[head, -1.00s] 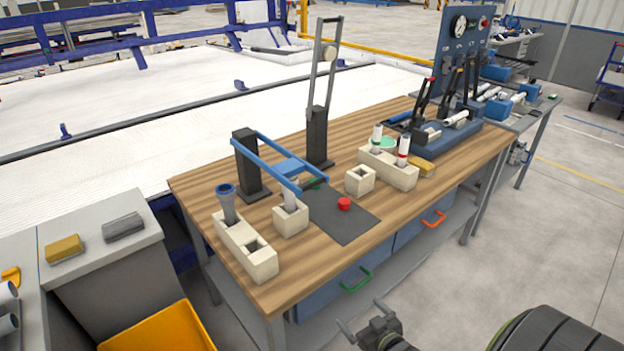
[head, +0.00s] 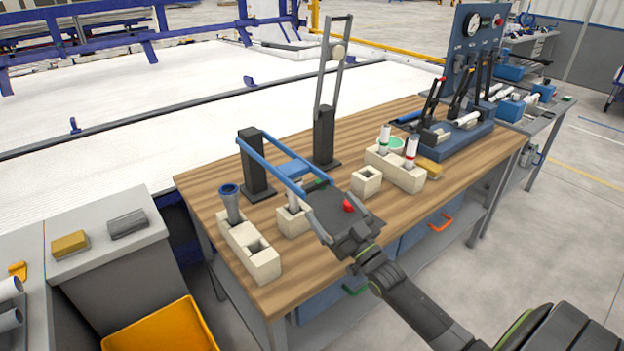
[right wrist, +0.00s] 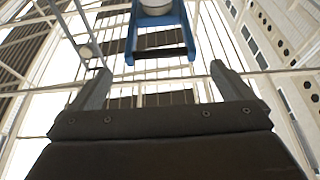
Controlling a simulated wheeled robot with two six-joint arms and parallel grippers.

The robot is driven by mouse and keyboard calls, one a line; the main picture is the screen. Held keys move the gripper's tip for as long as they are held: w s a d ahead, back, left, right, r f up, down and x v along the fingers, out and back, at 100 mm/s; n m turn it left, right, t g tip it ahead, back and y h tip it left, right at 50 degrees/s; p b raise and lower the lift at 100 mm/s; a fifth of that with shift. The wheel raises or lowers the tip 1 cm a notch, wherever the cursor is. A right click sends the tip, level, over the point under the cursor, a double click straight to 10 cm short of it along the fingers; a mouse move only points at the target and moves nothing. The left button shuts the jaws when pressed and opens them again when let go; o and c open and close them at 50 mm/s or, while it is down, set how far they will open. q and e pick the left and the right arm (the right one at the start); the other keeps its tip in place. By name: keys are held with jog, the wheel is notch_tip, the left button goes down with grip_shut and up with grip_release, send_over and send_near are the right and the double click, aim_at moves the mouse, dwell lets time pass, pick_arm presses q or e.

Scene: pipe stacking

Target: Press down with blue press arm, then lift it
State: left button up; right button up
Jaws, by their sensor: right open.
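The blue press arm (head: 284,171) is a two-bar lever hinged on a black post (head: 256,160); it reaches out over the table, sloping down toward its front end. It also shows in the right wrist view (right wrist: 130,45), ahead of the fingers. A beige block (head: 293,222) with a pale pipe (head: 295,190) stands under the arm's crosspiece. My right gripper (head: 338,208) is open and empty, just in front of and below the arm's front end, apparently not touching it. Its spread fingers show in the right wrist view (right wrist: 162,82). My left gripper is not in view.
Beige blocks (head: 365,182) stand to the right; a long one (head: 262,266) with a grey pipe (head: 231,205) is at left. A tall grey lever (head: 323,135) rises behind.

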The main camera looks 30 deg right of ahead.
jog(key=p+x, duration=0.1)
jog(key=x, duration=0.8)
jog(key=shift+w, duration=0.2)
